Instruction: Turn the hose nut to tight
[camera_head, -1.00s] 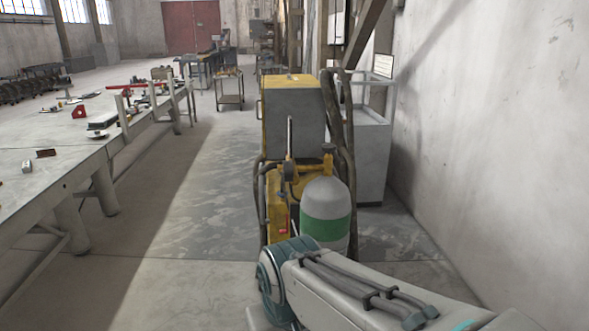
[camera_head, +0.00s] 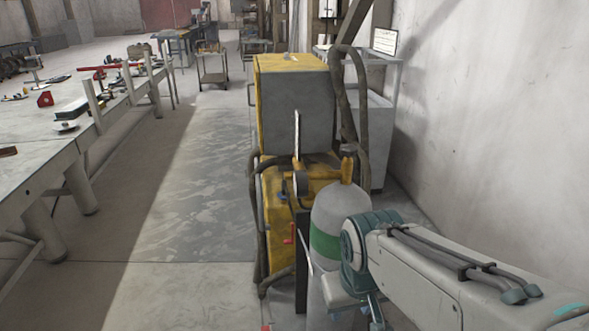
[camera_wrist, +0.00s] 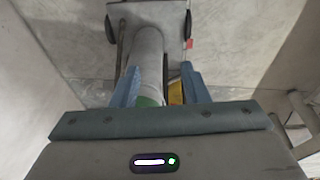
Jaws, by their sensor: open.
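I cannot make out the hose nut in either view. A grey gas cylinder (camera_head: 341,207) with a green band (camera_head: 324,244) stands upright in front of a yellow and grey machine (camera_head: 292,100). A yellow-brown fitting (camera_head: 347,168) is at the cylinder's top, and dark hoses (camera_head: 363,115) loop beside the machine. In the wrist view, my gripper (camera_wrist: 160,84) is open, with its two blue fingers apart. The cylinder (camera_wrist: 148,52) shows beyond and between them, with a strip of yellow beside it. Nothing is visibly gripped.
A long workbench (camera_head: 30,165) with tools and small parts runs along the left. A grey cabinet (camera_head: 376,130) stands behind the machine, near the right wall (camera_head: 500,120). The floor (camera_head: 170,220) between bench and machine is clear.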

